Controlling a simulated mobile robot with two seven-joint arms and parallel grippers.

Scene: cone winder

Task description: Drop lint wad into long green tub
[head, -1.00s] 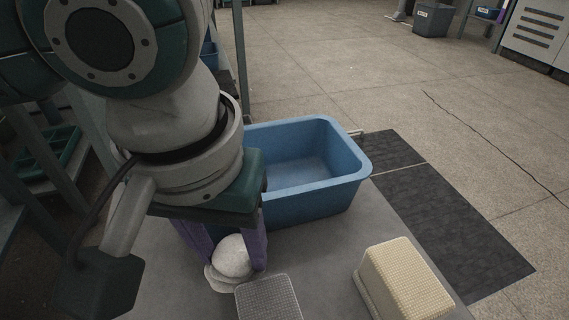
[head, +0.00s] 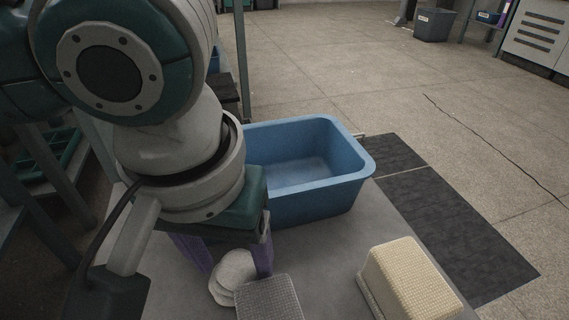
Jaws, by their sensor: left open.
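A white rounded wad (head: 238,266), which looks like the lint wad, sits low on the grey table. A paler, flatter white piece (head: 222,293) shows at its lower left; I cannot tell if it is part of the wad. My left gripper (head: 234,262) points down with its purple fingers open on either side of the wad; I cannot tell if they touch it. A green tub (head: 52,158) shows at the far left on a low rack, partly behind my arm. The tub on the table is blue (head: 300,207), just behind my gripper. My right gripper is not in view.
A grey textured block (head: 269,300) lies close to the right finger. A cream textured block (head: 411,280) stands at the right of the table (head: 330,255). Bare tabletop lies between the blocks. A dark mat (head: 450,225) covers the floor beyond.

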